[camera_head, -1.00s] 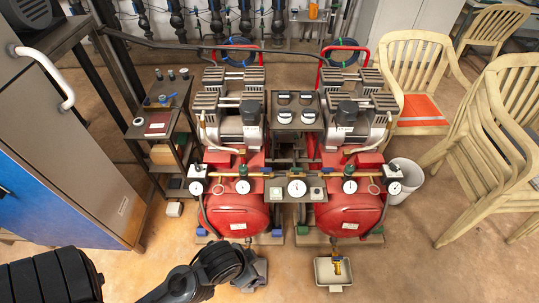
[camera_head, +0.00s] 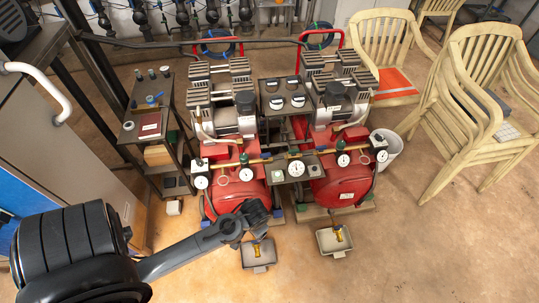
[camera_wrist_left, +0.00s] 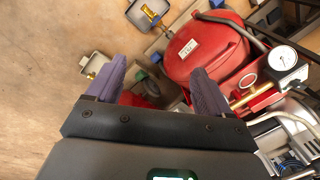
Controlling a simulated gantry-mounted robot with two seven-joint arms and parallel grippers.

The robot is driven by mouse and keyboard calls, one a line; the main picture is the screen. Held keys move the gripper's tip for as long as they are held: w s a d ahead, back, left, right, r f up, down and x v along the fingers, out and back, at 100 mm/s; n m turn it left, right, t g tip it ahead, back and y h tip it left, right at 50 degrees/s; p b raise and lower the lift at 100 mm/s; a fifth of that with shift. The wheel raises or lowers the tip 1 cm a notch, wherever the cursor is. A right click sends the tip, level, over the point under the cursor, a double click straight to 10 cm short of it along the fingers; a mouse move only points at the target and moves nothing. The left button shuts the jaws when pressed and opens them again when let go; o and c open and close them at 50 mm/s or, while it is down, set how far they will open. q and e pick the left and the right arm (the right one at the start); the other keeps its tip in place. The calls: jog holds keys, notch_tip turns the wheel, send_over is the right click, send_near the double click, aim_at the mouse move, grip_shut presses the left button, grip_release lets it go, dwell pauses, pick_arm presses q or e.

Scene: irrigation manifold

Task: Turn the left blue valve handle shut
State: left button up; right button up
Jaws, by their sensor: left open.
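My left gripper (camera_head: 260,212) is open and empty in front of the left red tank (camera_head: 236,196) in the head view. In the left wrist view its two purple fingers (camera_wrist_left: 157,88) are spread apart with nothing between them. A small blue part (camera_wrist_left: 155,57) and a green part (camera_wrist_left: 141,75) show beyond the fingers, low beside a red tank (camera_wrist_left: 205,48). I cannot tell whether the blue part is a valve handle. No blue valve handle is clearly visible in the head view. My right gripper is not in view.
Two shallow trays with brass fittings, left (camera_head: 259,265) and right (camera_head: 320,241), sit on the floor before the compressors. A gauge bar (camera_head: 258,160) crosses above the tanks. A shelf rack (camera_head: 130,135) stands left; chairs (camera_head: 470,120) stand right. The front right floor is clear.

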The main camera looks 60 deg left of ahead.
pick_arm(q)
jog(key=w+a+f+n+g+b, duration=0.2)
jog(key=w+a+f+n+b, duration=0.25)
jog(key=a, duration=0.75)
jog(key=n+t+h+b, duration=0.2)
jog(key=n+b, duration=0.3)
jog(key=n, duration=0.1)
send_near(265, 154)
notch_tip(265, 154, down, 8)
jog(key=b, duration=0.4)
jog(key=shift+f+b, duration=0.25)
jog(key=shift+b, duration=0.15)
